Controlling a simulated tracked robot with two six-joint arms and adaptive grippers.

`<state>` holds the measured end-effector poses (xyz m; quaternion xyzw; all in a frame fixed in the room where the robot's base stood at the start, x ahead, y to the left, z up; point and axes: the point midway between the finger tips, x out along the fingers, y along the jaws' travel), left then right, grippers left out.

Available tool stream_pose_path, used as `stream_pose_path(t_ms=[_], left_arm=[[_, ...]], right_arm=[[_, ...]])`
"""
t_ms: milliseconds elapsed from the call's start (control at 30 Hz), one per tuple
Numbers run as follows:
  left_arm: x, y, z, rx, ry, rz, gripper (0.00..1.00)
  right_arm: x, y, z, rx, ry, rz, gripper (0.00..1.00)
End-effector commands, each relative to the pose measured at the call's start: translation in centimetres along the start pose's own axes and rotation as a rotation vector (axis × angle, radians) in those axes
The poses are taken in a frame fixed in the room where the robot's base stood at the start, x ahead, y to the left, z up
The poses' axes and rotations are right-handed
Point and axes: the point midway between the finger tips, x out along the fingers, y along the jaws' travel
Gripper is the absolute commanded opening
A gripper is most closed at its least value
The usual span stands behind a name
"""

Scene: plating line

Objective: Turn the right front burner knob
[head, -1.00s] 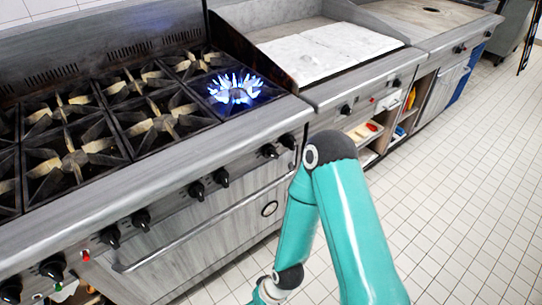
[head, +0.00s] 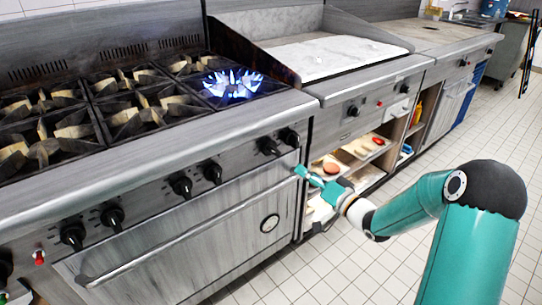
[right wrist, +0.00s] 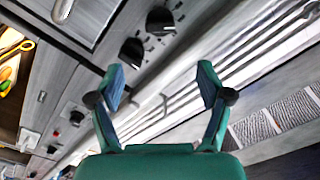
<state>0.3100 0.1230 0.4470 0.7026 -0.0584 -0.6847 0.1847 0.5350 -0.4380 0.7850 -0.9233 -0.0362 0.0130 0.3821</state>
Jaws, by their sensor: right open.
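The stove's front panel carries several black knobs. Its two rightmost knobs, the end one (head: 290,138) and the one beside it (head: 268,146), sit close together below the lit burner; I cannot tell which belongs to which burner. A blue flame (head: 233,85) burns on the right front burner. My right gripper (head: 308,175) is near the stove's right front corner, a little below and right of these knobs. In the right wrist view the gripper (right wrist: 162,84) is open and empty, with two black knobs (right wrist: 160,20) (right wrist: 132,52) beyond its fingers, apart from them. My left gripper is not seen.
The oven door handle (head: 175,240) runs along the front below the knobs. Right of the stove stand a griddle (head: 330,58) and open shelves (head: 350,165) with food items. The tiled floor (head: 340,270) in front is clear.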

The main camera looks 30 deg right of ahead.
Motion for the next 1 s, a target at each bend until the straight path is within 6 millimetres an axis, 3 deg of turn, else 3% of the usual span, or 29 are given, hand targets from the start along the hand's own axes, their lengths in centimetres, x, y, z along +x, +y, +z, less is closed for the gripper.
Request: stream_pose_path(t_ms=[600, 800, 1000], left_arm=[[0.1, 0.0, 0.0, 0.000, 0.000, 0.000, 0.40], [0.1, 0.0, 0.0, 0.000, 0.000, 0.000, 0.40], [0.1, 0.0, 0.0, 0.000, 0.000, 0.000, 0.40]], right_arm=[[12.5, 0.0, 0.3, 0.000, -0.004, 0.000, 0.78], [14.6, 0.0, 0.2, 0.001, -0.003, 0.001, 0.78], [15.2, 0.0, 0.2, 0.001, -0.003, 0.003, 0.78]])
